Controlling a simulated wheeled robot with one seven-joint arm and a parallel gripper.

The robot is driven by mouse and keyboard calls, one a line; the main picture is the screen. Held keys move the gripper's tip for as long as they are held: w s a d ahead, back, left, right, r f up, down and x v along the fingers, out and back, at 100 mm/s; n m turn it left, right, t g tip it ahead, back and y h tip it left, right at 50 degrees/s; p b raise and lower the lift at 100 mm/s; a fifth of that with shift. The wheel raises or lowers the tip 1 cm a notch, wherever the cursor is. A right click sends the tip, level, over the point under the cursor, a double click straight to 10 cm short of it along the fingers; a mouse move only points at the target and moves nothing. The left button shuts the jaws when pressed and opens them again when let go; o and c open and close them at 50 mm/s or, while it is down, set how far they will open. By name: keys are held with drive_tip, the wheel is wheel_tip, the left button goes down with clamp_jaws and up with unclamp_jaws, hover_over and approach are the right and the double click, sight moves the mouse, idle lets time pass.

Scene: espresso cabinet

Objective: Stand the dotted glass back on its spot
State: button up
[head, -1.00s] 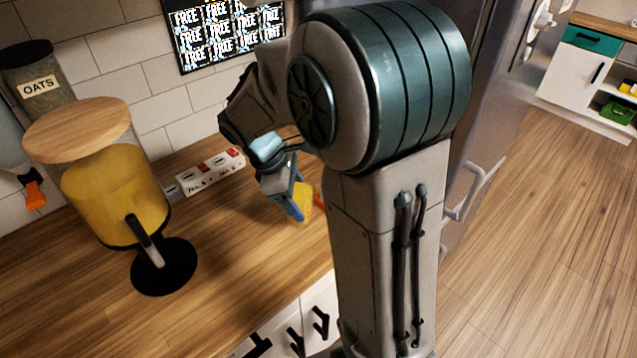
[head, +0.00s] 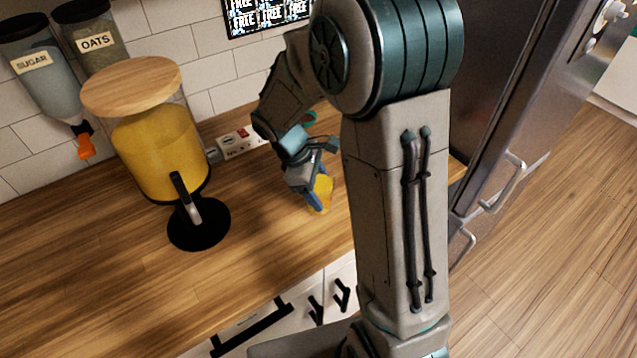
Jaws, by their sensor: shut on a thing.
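My gripper (head: 317,202) hangs low over the wooden counter, right of the juice dispenser, and is shut on a small yellow-orange glass (head: 324,189). The fingers and the wrist hide part of the glass. It is too small to make out dots on it. I cannot tell whether its base touches the counter. No marked spot for the glass can be made out with certainty.
A dispenser of yellow juice (head: 160,150) with a wooden lid stands left, a round black base (head: 198,235) under its tap. A white power strip (head: 240,142) lies by the wall. The counter (head: 110,290) is clear in front. A steel fridge (head: 500,120) stands right.

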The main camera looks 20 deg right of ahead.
drive_tip(key=shift+f, duration=0.15)
drive_tip(key=o, duration=1.2)
drive_tip(key=v, duration=1.1)
drive_tip(key=shift+s+d+r+m+t+y+b, duration=0.1)
drive_tip(key=shift+s+d+r+m+t+y, duration=0.55)
drive_tip(key=shift+s+m, duration=1.75)
drive_tip(key=shift+s+d+r+m+t+y+b, duration=0.2)
drive_tip(key=shift+s+d+m+t+y, duration=0.7)
drive_tip(key=shift+s+m, duration=1.45)
drive_tip(key=shift+s+d+r+m+t+y, duration=0.6)
drive_tip(key=shift+s+m+t, duration=0.6)
drive_tip(key=shift+s, duration=2.1)
drive_tip(key=shift+f+m+g, duration=0.1)
drive_tip(key=shift+m+g, duration=0.15)
